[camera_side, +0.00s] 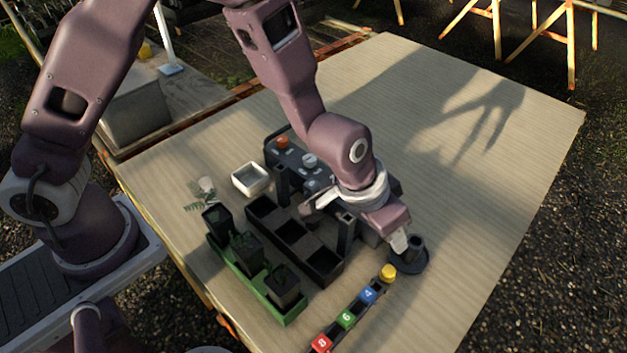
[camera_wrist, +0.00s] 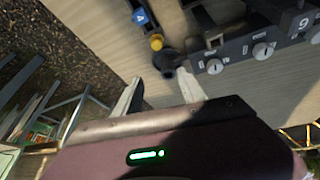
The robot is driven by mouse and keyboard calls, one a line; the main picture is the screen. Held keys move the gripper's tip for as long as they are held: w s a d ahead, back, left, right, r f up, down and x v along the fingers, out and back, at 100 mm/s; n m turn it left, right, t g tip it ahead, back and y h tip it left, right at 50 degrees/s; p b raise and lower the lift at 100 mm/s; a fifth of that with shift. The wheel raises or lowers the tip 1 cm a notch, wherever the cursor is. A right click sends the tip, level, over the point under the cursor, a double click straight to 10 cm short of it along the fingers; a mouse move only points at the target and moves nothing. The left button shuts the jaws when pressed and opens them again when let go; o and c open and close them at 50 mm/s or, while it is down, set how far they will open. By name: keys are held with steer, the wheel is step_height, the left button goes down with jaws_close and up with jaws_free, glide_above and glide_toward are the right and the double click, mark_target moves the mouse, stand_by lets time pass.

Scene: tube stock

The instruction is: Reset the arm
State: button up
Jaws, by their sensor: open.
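My gripper (camera_side: 401,243) is low over the right part of the table, close to a dark round holder (camera_side: 411,257) with a short upright tube shape on it. In the wrist view my gripper's two pale fingers (camera_wrist: 158,98) are apart, and the dark holder (camera_wrist: 167,62) shows just beyond the gap between them. I see nothing held between the fingers. My forearm and wrist hide part of the dark control panel (camera_side: 290,158) and the things behind it.
A black three-bay rack (camera_side: 292,236) and a green tray (camera_side: 258,284) with dark cups stand left of my gripper. A strip of coloured numbered blocks (camera_side: 346,319) with a yellow knob (camera_side: 388,271) lies in front. A white square dish (camera_side: 250,179) sits farther left. The table's far right (camera_side: 500,150) is clear.

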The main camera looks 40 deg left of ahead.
steer(key=s+a+r, duration=0.3)
steer(key=a+r, duration=0.3)
steer(key=r, duration=0.4)
steer(key=s+a+r, duration=0.4)
steer(key=a+r, duration=0.2)
steer(key=r, duration=0.3)
steer(key=s+a+r+n+t+y, duration=0.1)
steer(key=s+a+r+n+y, duration=0.1)
steer(key=s+a, duration=0.9)
steer(key=s+r, duration=0.1)
steer(key=s, duration=0.2)
steer(key=shift+n, duration=0.3)
steer(key=shift+o, duration=0.2)
steer(key=shift+r, duration=0.15)
